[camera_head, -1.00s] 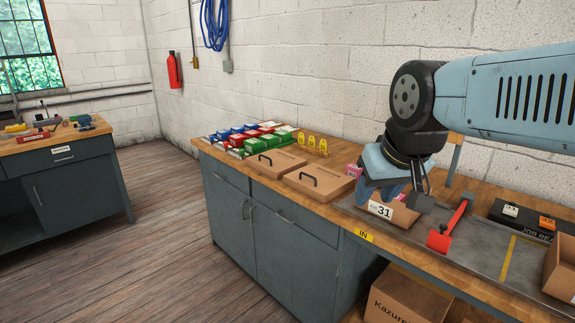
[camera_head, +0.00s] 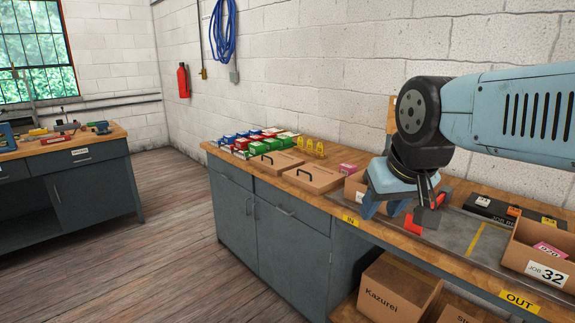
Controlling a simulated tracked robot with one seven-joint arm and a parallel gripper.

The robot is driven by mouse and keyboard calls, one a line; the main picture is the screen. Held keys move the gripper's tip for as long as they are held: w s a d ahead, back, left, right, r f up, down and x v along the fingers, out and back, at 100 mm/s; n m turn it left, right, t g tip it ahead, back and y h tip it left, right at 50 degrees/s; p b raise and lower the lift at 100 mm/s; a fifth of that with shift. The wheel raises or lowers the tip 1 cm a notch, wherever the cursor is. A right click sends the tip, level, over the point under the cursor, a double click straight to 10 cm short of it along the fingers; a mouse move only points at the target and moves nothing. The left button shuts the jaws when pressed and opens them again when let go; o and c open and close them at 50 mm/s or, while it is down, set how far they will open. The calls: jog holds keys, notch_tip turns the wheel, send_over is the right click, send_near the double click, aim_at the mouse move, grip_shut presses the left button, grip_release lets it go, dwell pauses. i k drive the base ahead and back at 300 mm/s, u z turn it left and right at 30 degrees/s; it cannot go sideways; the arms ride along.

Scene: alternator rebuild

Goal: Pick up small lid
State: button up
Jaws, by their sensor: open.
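Two flat brown cardboard lids with black handles lie on the wooden bench: a left lid (camera_head: 274,163) and a right lid (camera_head: 313,178). The left one looks slightly smaller in the picture, but I cannot tell for sure which is the small lid. Both lie with handles up, and nothing covers them. My gripper (camera_head: 384,210) is to the right of both lids, pointing down over the bench near the IN label, apart from the lids. Its blue fingers are open, with no lid between them.
An open cardboard box (camera_head: 354,187) stands partly behind my gripper. A red tool (camera_head: 413,226) lies close by it. Small colored boxes (camera_head: 241,143) and yellow tags (camera_head: 319,149) stand behind the lids. The JOB 32 box (camera_head: 538,252) is at the right.

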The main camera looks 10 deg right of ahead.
aim_at(275, 163)
jog(key=u, duration=0.2)
jog(key=i, duration=0.85)
jog(key=z, duration=0.1)
